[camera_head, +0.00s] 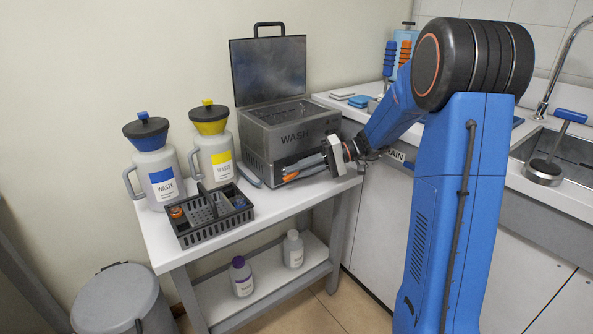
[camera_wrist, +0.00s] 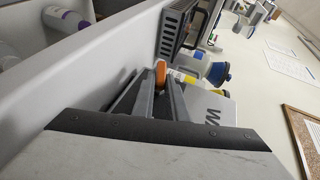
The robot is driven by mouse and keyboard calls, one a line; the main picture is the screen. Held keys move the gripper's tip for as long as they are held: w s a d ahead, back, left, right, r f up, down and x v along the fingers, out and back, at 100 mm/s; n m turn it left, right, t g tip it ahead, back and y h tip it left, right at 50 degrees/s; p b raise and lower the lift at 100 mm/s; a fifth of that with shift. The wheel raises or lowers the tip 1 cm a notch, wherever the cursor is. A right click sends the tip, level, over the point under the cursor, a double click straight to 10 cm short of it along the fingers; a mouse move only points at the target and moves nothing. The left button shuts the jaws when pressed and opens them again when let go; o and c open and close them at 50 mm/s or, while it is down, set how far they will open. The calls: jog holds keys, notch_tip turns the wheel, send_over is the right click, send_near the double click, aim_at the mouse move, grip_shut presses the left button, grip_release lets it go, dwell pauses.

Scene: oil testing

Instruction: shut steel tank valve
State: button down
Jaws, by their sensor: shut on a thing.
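In the wrist view my gripper (camera_wrist: 160,80) is shut on the orange handle (camera_wrist: 160,70), which shows between the fingertips. The valve body is hidden behind the fingers. The tank's side also shows in the wrist view (camera_wrist: 205,105).
A dark grey basket (camera_head: 212,215) sits at the table's front, near two waste jugs, one blue-topped (camera_head: 155,165) and one yellow-topped (camera_head: 213,150). Two bottles stand on the lower shelf (camera_head: 265,280). A sink counter (camera_head: 560,195) lies to the right.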

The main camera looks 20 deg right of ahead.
jog(key=shift+f+m+y, duration=0.3)
jog(key=shift+m+y, duration=0.1)
jog(key=shift+y, duration=0.6)
jog(key=c, duration=1.8)
grip_release()
jog(key=shift+o, duration=0.2)
